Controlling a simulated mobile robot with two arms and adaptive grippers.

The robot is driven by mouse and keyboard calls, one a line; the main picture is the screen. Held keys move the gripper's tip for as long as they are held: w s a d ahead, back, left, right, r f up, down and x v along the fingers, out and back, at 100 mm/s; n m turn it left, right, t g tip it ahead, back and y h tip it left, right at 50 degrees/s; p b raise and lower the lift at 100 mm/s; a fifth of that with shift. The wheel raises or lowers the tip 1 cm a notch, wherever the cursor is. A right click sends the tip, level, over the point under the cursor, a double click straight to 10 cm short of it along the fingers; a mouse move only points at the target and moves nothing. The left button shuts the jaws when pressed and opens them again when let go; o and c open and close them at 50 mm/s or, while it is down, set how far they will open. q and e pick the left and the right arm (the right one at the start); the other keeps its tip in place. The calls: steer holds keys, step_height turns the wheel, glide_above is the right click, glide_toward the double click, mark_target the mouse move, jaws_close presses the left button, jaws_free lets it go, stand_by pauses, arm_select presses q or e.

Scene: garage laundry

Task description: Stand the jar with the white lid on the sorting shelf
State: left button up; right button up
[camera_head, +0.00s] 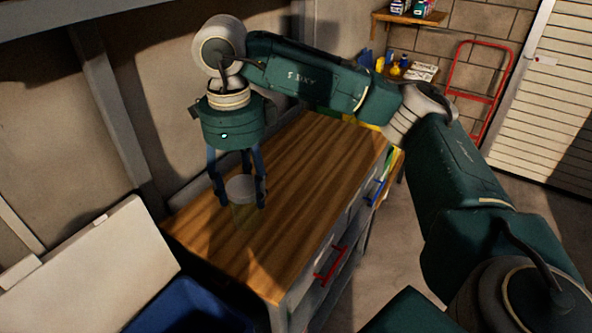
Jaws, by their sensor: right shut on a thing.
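The jar (243,217) has a pale, whitish lid (241,187) and a see-through, yellowish body. It is upright at the left part of the wooden bench top (300,190). My right gripper (239,201) points down from above with its blue fingers around the jar, shut on it. I cannot tell whether the jar's base touches the wood or hangs just above it. My left gripper is not in view. A small wooden wall shelf (408,18) with several small items is at the top right; I cannot tell whether it is the sorting shelf.
A blue bin (185,305) and a pale chest or lid (85,265) stand in front left of the bench. A red hand truck frame (478,75) leans at the back wall. Small bottles (399,67) stand behind my right arm. Open floor lies right of the bench.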

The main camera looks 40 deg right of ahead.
steer(key=r+m, duration=0.1)
steer(key=m, duration=0.3)
steer(key=w+d+r+m+p, duration=0.1)
steer(key=r+m, duration=0.1)
steer(key=m, duration=0.2)
steer(key=w+d+r+m+p, duration=0.1)
steer(key=m, duration=0.3)
steer(key=shift+w+r, duration=0.25)
steer(key=shift+r, duration=0.05)
steer(key=f+m+p, duration=0.1)
steer(key=f+m, duration=0.1)
steer(key=f, duration=0.4)
steer(key=d+f+m+p, duration=0.1)
steer(key=f+m, duration=0.1)
steer(key=f, duration=0.3)
steer(key=w+f+m+p, duration=0.1)
steer(key=f+m, duration=0.2)
steer(key=f, duration=0.3)
steer(key=shift+d+f, duration=0.15)
steer(key=shift+f, duration=0.3)
